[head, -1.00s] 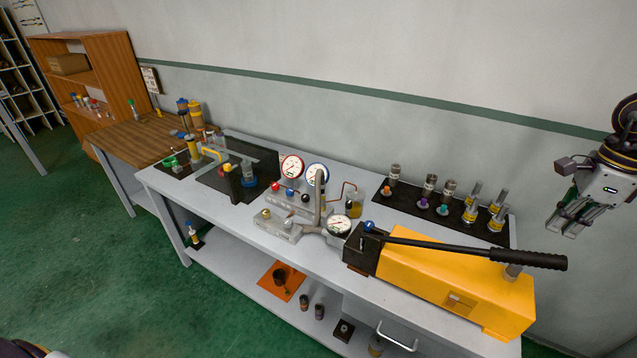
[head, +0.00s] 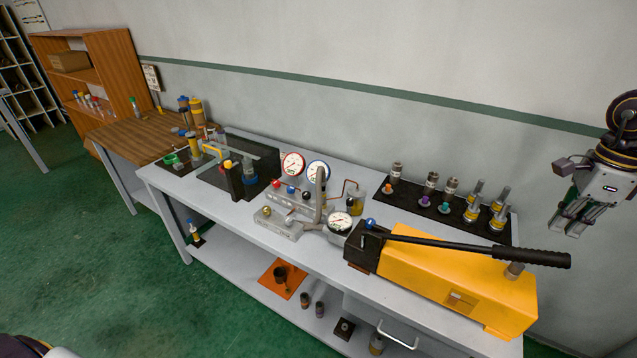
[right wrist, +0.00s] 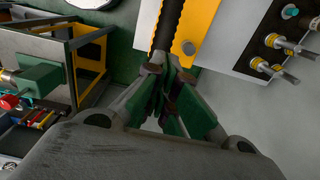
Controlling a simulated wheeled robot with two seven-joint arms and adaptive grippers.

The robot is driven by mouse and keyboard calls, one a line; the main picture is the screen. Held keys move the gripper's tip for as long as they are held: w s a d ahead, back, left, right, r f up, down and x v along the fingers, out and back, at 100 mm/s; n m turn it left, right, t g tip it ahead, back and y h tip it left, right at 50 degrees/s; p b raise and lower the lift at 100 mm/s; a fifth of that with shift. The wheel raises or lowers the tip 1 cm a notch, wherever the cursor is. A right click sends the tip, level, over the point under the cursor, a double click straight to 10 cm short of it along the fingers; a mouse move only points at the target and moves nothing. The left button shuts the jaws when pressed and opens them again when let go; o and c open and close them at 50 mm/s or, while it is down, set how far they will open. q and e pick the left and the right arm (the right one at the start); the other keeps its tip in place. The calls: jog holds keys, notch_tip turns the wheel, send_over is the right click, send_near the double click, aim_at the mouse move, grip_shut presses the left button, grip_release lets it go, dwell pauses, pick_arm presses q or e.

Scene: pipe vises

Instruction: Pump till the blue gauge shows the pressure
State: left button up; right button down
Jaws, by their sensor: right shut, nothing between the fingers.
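A yellow hand pump (head: 455,285) with a long black handle (head: 470,244) lies along the front right of the bench. The handle is low over the pump body. The blue-rimmed gauge (head: 318,171) stands on the manifold at the bench's middle; its needle is too small to read. My right gripper (head: 575,228) hangs at the far right, above and apart from the handle's end. In the right wrist view the gripper fingers (right wrist: 178,100) are together and empty. The black grip (right wrist: 168,25) and yellow pump body (right wrist: 200,22) show beyond them. My left gripper is not seen.
A red-rimmed gauge (head: 292,164) stands beside the blue one. A white-faced gauge (head: 340,222) sits by the pump's hose end. A black mat (head: 410,199) with several fittings lies behind the pump. The wall runs close along the bench's back.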

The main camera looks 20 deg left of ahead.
aim_at(554, 254)
jog(key=shift+f+b, duration=1.1)
jog(key=shift+f, duration=1.8)
jog(key=shift+f, duration=0.1)
jog(key=shift+s+d+f+b, duration=0.1)
jog(key=shift+d+f+b, duration=0.15)
jog(key=shift+f+b, duration=0.6)
jog(key=shift+s+d+f+b, duration=0.1)
jog(key=shift+d+f+b, duration=0.15)
jog(key=shift+f+b, duration=0.55)
jog(key=shift+d+f+b, duration=0.25)
jog(key=shift+f+b, duration=0.35)
jog(key=shift+f, duration=0.4)
jog(key=shift+s+d+f+b, duration=0.1)
jog(key=shift+d+f+b, duration=0.15)
jog(key=shift+f+b, duration=0.85)
jog(key=shift+d+f+b, duration=0.2)
jog(key=shift+f+b, duration=0.65)
jog(key=shift+f, duration=0.3)
